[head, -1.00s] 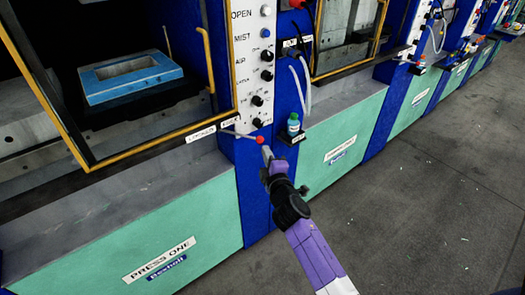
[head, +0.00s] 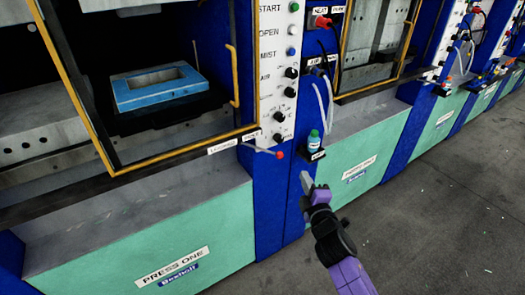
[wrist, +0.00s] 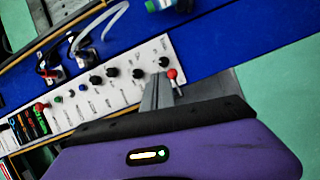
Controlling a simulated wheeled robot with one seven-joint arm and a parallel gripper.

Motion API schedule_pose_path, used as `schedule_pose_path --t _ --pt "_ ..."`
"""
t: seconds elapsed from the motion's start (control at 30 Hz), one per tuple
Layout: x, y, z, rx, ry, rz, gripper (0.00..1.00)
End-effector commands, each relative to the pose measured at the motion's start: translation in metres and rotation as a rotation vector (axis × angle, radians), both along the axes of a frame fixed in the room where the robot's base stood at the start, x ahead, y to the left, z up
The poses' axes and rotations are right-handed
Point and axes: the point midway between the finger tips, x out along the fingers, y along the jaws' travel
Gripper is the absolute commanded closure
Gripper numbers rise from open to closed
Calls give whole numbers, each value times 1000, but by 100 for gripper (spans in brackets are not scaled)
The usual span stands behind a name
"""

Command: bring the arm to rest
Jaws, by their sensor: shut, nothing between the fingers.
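My gripper (head: 306,180) is shut and empty, in front of the blue column between two presses in the head view. Its fingertips are below the red-knobbed lever (head: 280,154) and the small bottle shelf, and look apart from both. In the wrist view my gripper (wrist: 157,80) points toward the white control panel (wrist: 100,88), with the red lever knob (wrist: 171,74) close beside the fingertips in the picture. Whether they touch cannot be told from that view. My arm reaches in from the lower right of the head view.
Press one holds a blue frame-shaped block (head: 158,82) behind a yellow-edged door (head: 235,75). A teal bottle (head: 313,141) stands on a small shelf (head: 316,155). Hoses hang above it. More presses line the right. The grey floor (head: 430,220) at lower right is clear.

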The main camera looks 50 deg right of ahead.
Motion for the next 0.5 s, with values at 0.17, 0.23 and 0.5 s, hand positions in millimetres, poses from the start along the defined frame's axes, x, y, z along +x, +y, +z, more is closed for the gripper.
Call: schedule_pose_path --t 0.17,0.23,0.5 --pt "0 0 0 0 0 0 100" --pt "0 0 0 5 -4 0 100" --pt "5 38 36 194 -252 107 100"
